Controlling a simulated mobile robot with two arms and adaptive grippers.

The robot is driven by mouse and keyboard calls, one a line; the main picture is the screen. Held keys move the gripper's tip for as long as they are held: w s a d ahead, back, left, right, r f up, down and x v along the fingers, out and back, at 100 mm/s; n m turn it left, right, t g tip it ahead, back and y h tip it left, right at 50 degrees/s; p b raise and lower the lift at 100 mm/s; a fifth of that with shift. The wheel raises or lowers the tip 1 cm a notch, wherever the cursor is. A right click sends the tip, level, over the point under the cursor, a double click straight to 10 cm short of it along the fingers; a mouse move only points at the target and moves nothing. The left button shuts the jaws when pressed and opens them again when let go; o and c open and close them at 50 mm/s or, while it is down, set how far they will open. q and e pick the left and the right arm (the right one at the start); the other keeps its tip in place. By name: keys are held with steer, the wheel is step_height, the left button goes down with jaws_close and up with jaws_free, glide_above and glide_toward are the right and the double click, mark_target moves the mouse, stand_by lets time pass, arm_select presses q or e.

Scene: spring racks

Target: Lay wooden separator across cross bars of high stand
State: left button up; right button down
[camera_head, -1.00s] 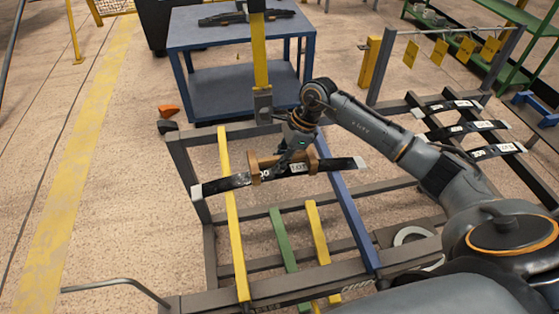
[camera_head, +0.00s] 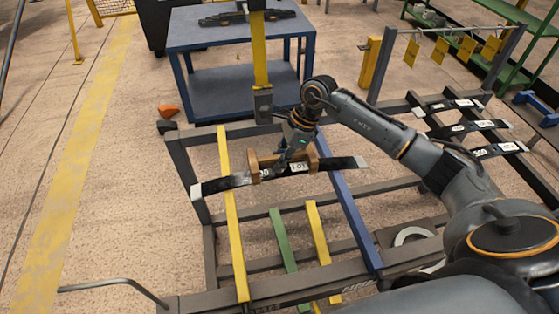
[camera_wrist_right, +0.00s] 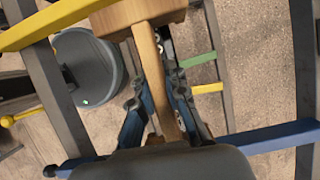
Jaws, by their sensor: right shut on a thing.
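The wooden separator is a light-brown bar with a block at each end; its left block (camera_head: 254,168) and the bar between my fingers (camera_wrist_right: 150,55) show. My right gripper (camera_head: 288,160) is shut on its middle, and the fingers (camera_wrist_right: 160,95) close around the bar in the wrist view. The separator is at a black leaf spring (camera_head: 235,182) with white ends, which spans the yellow cross bar (camera_head: 233,230) and the blue cross bar (camera_head: 352,218) of the grey high stand (camera_head: 190,178). I cannot tell whether the separator touches the spring. My left gripper is not in view.
Lower green (camera_head: 283,240) and short yellow (camera_head: 318,235) bars lie inside the frame. A blue table (camera_head: 240,38) stands behind it. A rack with several dark springs (camera_head: 478,128) is at the right. Open floor lies to the left.

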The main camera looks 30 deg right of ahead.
arm_select(q)
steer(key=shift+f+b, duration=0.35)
steer(key=shift+b, duration=0.05)
stand_by(0.8)
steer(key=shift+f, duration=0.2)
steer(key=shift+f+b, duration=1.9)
steer(key=shift+b, duration=0.15)
stand_by(4.4)
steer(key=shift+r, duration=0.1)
